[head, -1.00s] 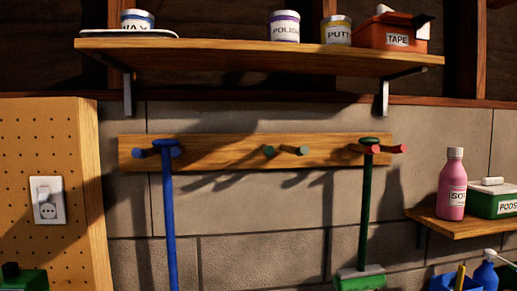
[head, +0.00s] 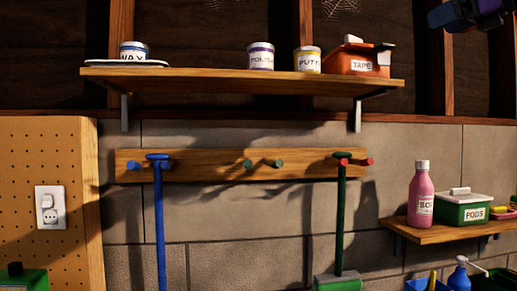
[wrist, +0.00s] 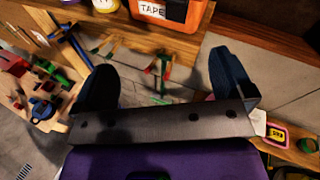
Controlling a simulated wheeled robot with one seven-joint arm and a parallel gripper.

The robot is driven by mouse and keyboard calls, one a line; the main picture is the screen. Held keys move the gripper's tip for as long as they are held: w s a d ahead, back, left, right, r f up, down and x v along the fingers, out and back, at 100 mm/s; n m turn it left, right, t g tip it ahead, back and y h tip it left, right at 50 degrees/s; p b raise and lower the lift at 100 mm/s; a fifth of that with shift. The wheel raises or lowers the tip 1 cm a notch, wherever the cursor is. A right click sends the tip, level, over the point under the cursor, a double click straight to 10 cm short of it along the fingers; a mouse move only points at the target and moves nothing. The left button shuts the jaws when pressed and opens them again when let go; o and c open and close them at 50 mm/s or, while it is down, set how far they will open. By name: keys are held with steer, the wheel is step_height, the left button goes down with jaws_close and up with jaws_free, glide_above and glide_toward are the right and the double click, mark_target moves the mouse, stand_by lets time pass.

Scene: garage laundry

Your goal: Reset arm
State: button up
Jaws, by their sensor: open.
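My gripper (wrist: 163,82) shows in the wrist view with its two dark blue fingers spread wide apart. Nothing is between the fingers. Behind them is the purple body of my wrist. In the head view a dark blue and purple part of my arm (head: 468,12) shows at the top right corner, high up and to the right of the upper shelf. It looks clear of the shelf and the wall. The rest of my arm is out of the head view.
The upper shelf (head: 240,80) holds several cans and an orange tape box (head: 358,60). Below, a peg rail (head: 215,163) carries a blue-handled tool (head: 160,225) and a green-handled tool (head: 341,220). A lower right shelf (head: 432,235) holds a pink bottle (head: 421,195) and green pods box (head: 462,209).

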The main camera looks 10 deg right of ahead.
steer(key=s+a+f+n+g+h, duration=0.15)
steer(key=a+f+n, duration=0.25)
steer(key=f, duration=0.4)
steer(key=s+a+f+n+g+h, duration=0.1)
steer(key=s+a+f+n+g, duration=0.15)
steer(key=a+f+n, duration=0.4)
steer(key=s+a+f+n+g+h, duration=0.1)
steer(key=a+f+n+g, duration=0.15)
steer(key=f, duration=0.75)
steer(key=s+a+f+n+g+h, duration=0.1)
steer(key=s+f+n, duration=0.4)
steer(key=f+n, duration=0.3)
steer(key=s+a+f+n+g+h, duration=0.1)
steer(key=s+f+n, duration=0.5)
steer(key=f, duration=0.6)
steer(key=shift+s+a+f+n+g+h, duration=0.15)
steer(key=shift+s+f+n+g+h, duration=0.2)
steer(key=shift+n+g+h, duration=0.35)
